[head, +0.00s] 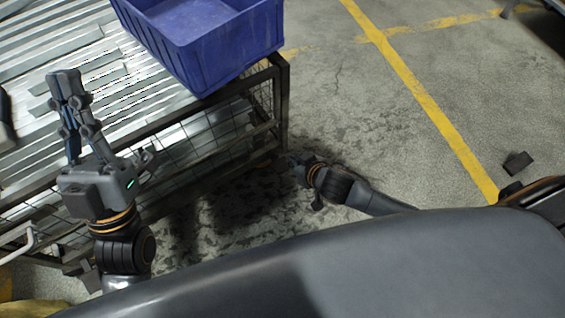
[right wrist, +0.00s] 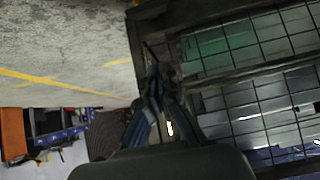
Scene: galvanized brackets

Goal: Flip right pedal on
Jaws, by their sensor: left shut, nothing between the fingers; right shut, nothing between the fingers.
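I cannot make out the right pedal in either view. The cart (head: 283,110) is a dark metal frame with wire mesh sides, standing at the left of the head view. Its frame and mesh (right wrist: 245,45) also fill the right of the right wrist view. My right gripper (head: 291,160) is shut and empty, low beside the cart's near right corner post. In the right wrist view its fingertips (right wrist: 157,80) meet close to the dark frame edge. My left gripper (head: 66,84) is shut and empty, in front of the cart's top at the left, fingers pointing up.
Long galvanized metal pieces (head: 120,68) lie across the cart's top. A blue bin (head: 222,55) stands at its right end. Concrete floor with yellow lines (head: 425,90) is open to the right, with a small dark block (head: 517,163) on it.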

